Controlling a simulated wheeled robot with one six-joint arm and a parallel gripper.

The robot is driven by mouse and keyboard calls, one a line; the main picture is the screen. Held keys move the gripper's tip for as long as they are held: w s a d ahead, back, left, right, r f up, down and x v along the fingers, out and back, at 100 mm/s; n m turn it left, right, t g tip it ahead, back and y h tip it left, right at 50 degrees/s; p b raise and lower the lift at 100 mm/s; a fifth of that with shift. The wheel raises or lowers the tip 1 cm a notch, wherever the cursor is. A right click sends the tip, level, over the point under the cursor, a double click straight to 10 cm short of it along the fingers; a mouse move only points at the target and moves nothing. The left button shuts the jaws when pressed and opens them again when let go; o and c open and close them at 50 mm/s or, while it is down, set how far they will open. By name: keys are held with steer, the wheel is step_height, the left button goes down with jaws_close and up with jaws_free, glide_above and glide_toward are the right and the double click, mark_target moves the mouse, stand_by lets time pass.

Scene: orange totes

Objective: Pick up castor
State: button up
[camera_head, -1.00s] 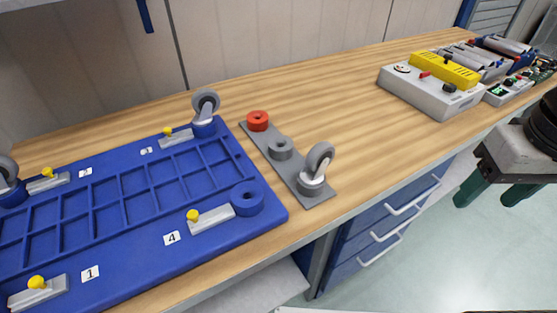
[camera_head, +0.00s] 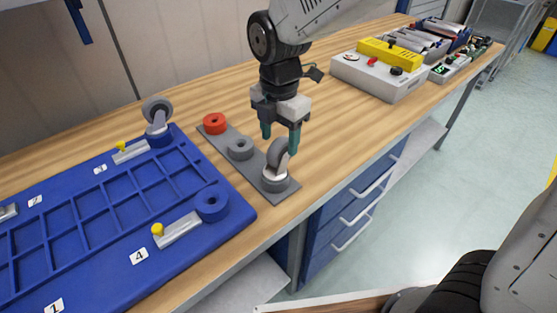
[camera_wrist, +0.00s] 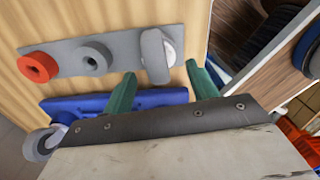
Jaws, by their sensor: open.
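A castor (camera_head: 278,162) with a grey wheel and pale metal fork stands upright in the near-end holder of a grey plate (camera_head: 254,164). In the wrist view the castor (camera_wrist: 157,54) shows just beyond the fingertips. My gripper (camera_head: 281,140) has green fingers and is open above the castor, pointing down. In the wrist view my gripper (camera_wrist: 160,78) has its fingers on either side of the castor wheel's near end, with nothing held. Another castor (camera_head: 157,118) stands at the far corner of the blue fixture (camera_head: 120,205).
A red ring (camera_head: 215,123) and an empty grey ring (camera_head: 240,147) sit on the same plate. An empty blue ring holder (camera_head: 212,203) is at the fixture's near corner. A control box (camera_head: 380,75) with a yellow top stands further right. The table between is clear.

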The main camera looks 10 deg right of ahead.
mark_target(278, 154)
step_height(278, 154, down, 6)
steer(key=shift+w+a+f, duration=0.1)
steer(key=shift+a+f, duration=0.05)
steer(key=shift+f, duration=0.1)
jaws_close()
steer(key=shift+r, duration=0.1)
steer(key=shift+r, duration=0.45)
steer(key=r, duration=0.1)
steer(key=s+r, duration=0.1)
steer(key=shift+a+r, duration=0.15)
steer(key=shift+r, duration=0.2)
steer(key=s+a+r, duration=0.1)
steer(key=s+a, duration=0.1)
steer(key=s, duration=1.2)
steer(key=shift+s+a+r, duration=0.15)
steer(key=shift+s+a, duration=0.2)
steer(key=shift+a, duration=0.05)
